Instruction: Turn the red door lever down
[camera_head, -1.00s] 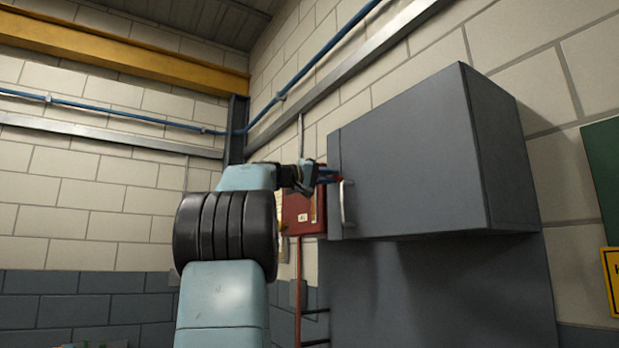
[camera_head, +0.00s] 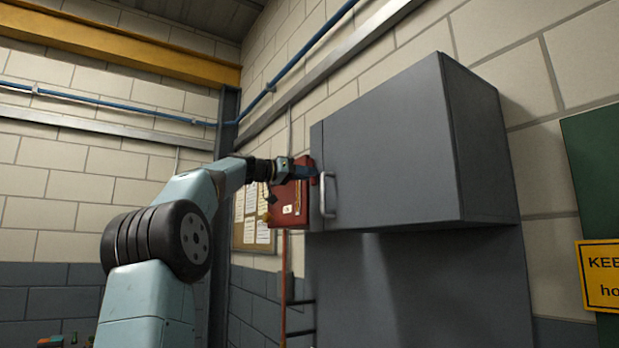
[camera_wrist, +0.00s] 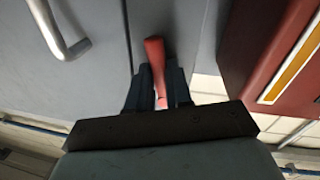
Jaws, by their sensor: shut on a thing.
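The grey cabinet (camera_head: 385,155) has a narrow grey strip at its left front edge and a pale bar handle (camera_head: 328,195). The red door lever (camera_wrist: 155,58) shows in the wrist view, standing out between the two dark fingers on the grey front. My gripper (camera_wrist: 158,80) is shut on this lever. In the head view my gripper (camera_head: 309,172) is at the cabinet's left edge, left of and slightly above the bar handle. There the lever is mostly hidden and too small to judge its angle. The bar handle also shows at upper left in the wrist view (camera_wrist: 62,35).
A red wall box (camera_head: 290,203) is just behind and left of my gripper; it is close on the right in the wrist view (camera_wrist: 265,50). A notice board (camera_head: 250,232) hangs farther left. A yellow sign (camera_head: 603,275) is at far right.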

